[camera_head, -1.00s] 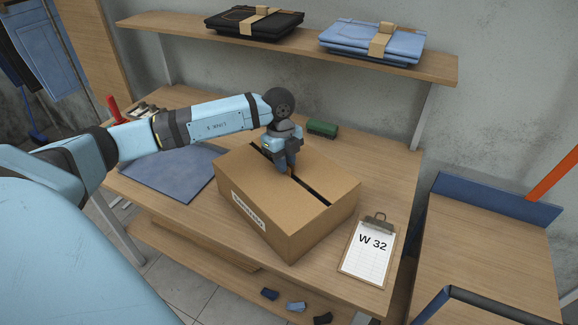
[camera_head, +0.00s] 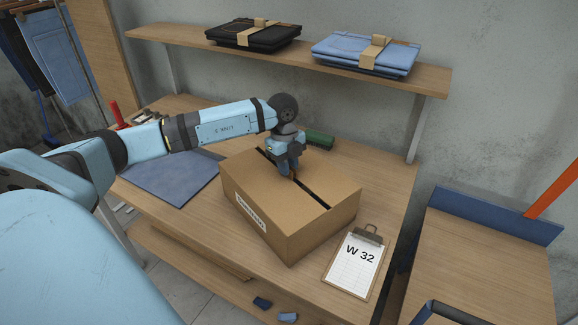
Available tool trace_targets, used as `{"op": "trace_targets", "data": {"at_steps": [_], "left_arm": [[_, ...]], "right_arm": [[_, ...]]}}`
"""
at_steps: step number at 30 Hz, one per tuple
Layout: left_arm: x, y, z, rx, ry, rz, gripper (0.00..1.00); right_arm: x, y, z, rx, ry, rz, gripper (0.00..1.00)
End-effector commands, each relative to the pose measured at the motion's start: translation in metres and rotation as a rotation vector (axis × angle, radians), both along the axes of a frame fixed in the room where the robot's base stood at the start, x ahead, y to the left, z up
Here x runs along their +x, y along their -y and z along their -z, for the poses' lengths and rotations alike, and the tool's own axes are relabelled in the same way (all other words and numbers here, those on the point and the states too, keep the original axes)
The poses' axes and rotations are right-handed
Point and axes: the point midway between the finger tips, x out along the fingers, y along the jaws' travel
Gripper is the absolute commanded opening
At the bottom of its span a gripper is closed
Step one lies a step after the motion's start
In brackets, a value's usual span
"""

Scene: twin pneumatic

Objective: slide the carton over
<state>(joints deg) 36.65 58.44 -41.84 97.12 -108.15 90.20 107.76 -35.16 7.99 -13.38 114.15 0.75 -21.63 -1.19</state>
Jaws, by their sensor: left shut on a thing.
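The brown cardboard carton (camera_head: 268,224) sits on the wooden workbench (camera_head: 385,180). It has a dark slot across its top and a white label on its front-left side. My left gripper (camera_head: 293,174) reaches down to the carton's top from the left and is shut on it at the slot. The fingertips are small and partly hidden there. My right gripper is out of view.
A clipboard (camera_head: 353,264) marked W 32 lies close to the carton's right front. A blue mat (camera_head: 168,178) lies left, a green object (camera_head: 320,141) behind. A lower surface with a blue back edge (camera_head: 495,215) stands right. Folded jeans (camera_head: 366,54) lie on the shelf above.

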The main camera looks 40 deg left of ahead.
Motion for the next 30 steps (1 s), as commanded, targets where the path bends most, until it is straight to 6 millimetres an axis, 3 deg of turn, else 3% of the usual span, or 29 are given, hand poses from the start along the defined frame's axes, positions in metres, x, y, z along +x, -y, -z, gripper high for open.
{"op": "trace_targets", "data": {"at_steps": [3, 4, 7, 8, 16, 20, 30], "left_arm": [[0.001, 0.0, -0.002, 0.0, 0.002, 0.0, 0.0], [0.001, 0.0, -0.002, 0.0, 0.002, 0.0, 0.23], [0.0, 0.0, -0.001, 0.0, 0.002, -0.001, 0.46], [0.0, 0.0, -0.001, 0.0, 0.002, -0.001, 0.48], [0.0, 0.0, -0.001, 0.0, 0.001, -0.001, 0.48], [0.001, -0.002, -0.011, 0.001, 0.002, -0.001, 0.48], [0.002, -0.01, -0.084, 0.0, 0.004, 0.0, 0.48]], "right_arm": [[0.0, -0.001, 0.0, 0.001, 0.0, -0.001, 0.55], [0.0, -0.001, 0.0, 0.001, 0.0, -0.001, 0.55], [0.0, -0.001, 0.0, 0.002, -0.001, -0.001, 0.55], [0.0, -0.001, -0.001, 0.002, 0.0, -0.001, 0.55], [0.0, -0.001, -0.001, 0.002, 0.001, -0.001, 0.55], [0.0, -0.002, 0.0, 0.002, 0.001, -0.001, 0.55], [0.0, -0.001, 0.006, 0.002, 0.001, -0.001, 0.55]]}}
